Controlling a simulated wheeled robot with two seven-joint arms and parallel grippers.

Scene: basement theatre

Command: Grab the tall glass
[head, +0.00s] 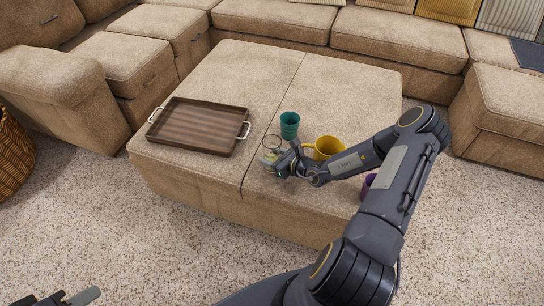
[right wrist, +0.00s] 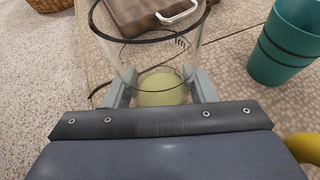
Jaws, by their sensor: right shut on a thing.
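The tall glass (right wrist: 148,55) is clear with a dark rim and a pale yellow-green bottom in the right wrist view. It also shows in the head view (head: 273,143), above the ottoman's front half. My right gripper (right wrist: 160,92) is shut on the glass, with one finger on each side of its lower part. In the head view the right gripper (head: 277,162) partly hides the glass. I cannot tell whether the glass still touches the ottoman. At the lower left of the head view, part of my left gripper (head: 62,299) shows, cut off by the frame edge.
A teal cup (head: 289,126) stands just behind the glass. A yellow mug (head: 326,147) and a purple cup (head: 367,185) are near my right arm. A wooden tray (head: 197,127) lies left on the beige ottoman (head: 340,85). Sofas surround it; a wicker basket (head: 12,155) stands far left.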

